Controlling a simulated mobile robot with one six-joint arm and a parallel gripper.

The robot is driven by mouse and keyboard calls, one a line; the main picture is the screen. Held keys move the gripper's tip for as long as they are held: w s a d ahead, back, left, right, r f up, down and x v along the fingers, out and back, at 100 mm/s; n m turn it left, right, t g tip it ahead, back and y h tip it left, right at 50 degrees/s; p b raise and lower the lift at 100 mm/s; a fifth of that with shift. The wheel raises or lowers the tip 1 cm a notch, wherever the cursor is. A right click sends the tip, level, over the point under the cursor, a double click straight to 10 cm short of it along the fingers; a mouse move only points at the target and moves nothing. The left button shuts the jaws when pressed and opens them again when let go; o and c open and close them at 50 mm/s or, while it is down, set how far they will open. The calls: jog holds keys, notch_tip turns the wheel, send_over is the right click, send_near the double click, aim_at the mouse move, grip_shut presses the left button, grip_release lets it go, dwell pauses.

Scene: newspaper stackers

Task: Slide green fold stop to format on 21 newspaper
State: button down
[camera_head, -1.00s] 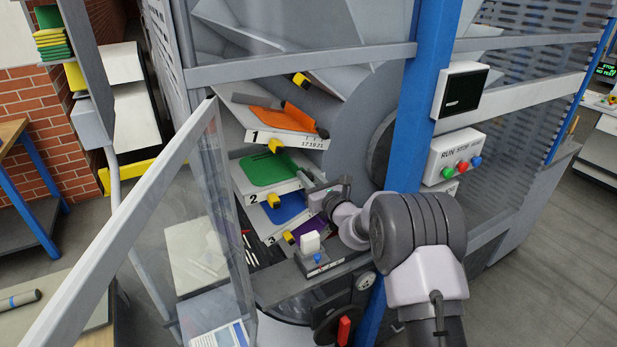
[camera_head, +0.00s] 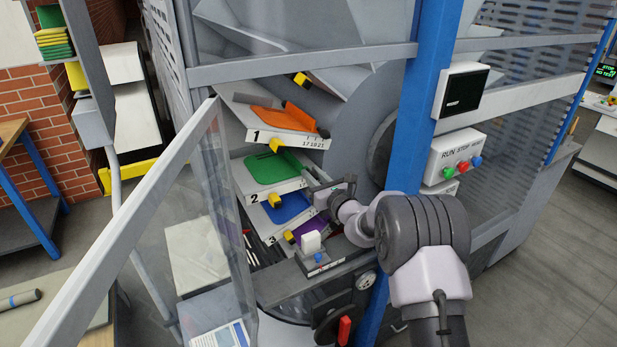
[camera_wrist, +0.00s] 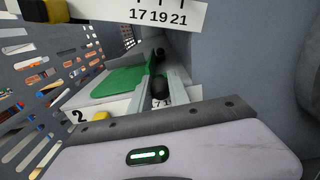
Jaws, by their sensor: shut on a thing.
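The green fold stop (camera_wrist: 151,63) stands as an upright piece at the right end of the green plate (camera_wrist: 112,81) of pocket 2 in the wrist view. The green plate also shows in the head view (camera_head: 270,168). My gripper (camera_wrist: 158,90) reaches into the right end of pocket 2 and is shut on the stop's dark handle (camera_wrist: 161,87). In the head view my gripper (camera_head: 314,183) is at that pocket's front right edge. My gripper hides most of pocket 2's format numbers, so the stop's exact mark cannot be read.
Pocket 1 with an orange plate (camera_head: 282,117) lies just above, its label (camera_wrist: 157,15) reading 17 19 21. Pocket 3 with a blue plate (camera_head: 287,207) is below. An open clear door (camera_head: 150,225) stands left, a blue post (camera_head: 415,110) right.

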jog(key=shift+w+d+r, duration=0.1)
jog(key=shift+w+d, duration=0.3)
jog(key=shift+d, duration=0.25)
jog(key=shift+w+d, duration=0.4)
jog(key=shift+d, duration=0.2)
jog(key=c, duration=1.6)
grip_release()
jog(key=o, duration=0.4)
jog(key=shift+w+d, duration=0.15)
jog(key=shift+d, duration=0.1)
jog(key=shift+c, duration=0.2)
jog(key=shift+a, duration=0.1)
jog(key=v, duration=1.7)
jog(key=shift+s, duration=0.25)
